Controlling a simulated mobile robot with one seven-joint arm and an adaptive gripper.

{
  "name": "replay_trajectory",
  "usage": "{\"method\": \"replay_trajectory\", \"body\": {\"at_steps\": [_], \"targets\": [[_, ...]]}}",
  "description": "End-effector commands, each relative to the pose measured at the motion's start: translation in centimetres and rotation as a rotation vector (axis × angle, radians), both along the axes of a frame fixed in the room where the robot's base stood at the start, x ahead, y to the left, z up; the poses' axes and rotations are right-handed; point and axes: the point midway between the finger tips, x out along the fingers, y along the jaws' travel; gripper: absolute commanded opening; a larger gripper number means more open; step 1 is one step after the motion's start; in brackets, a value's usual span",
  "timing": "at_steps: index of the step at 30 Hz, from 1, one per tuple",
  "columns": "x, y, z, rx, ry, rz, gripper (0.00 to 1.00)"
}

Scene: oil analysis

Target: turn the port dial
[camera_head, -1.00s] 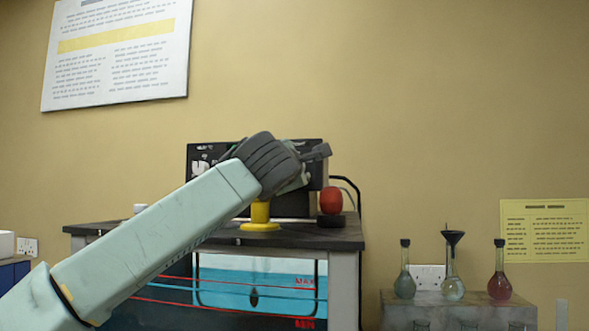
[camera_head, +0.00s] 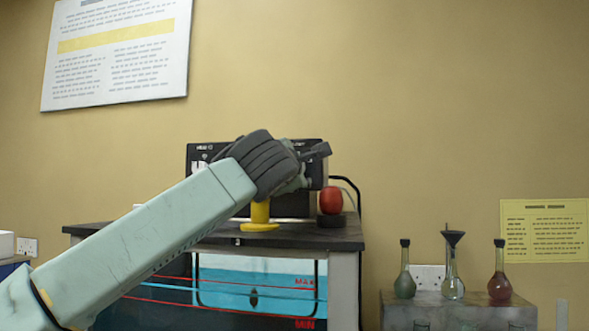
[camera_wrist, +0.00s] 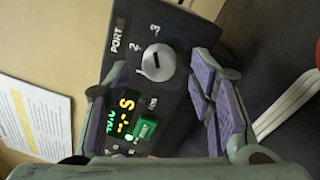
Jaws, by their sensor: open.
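The port dial (camera_wrist: 158,62) is a round pale knob with a dark slot, on a black panel (camera_wrist: 176,24) marked "PORT", with a "2" and a "3" around it. In the wrist view my gripper (camera_wrist: 161,72) is open, with a purple-padded finger on each side of the dial. Whether the fingers touch it I cannot tell. In the head view my gripper (camera_head: 312,160) is in front of the black instrument (camera_head: 200,152), and my arm hides the dial.
The panel has a lit display (camera_wrist: 122,108) and a green button (camera_wrist: 146,131). A yellow stand (camera_head: 260,216) and a red object (camera_head: 331,200) are on the dark bench top (camera_head: 300,237). Several flasks (camera_head: 404,283) stand at the lower right.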

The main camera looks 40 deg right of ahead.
Motion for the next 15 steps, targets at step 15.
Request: {"method": "replay_trajectory", "body": {"at_steps": [15], "targets": [[-6.3, 7.1, -0.7, 0.001, -0.002, 0.002, 0.49]]}}
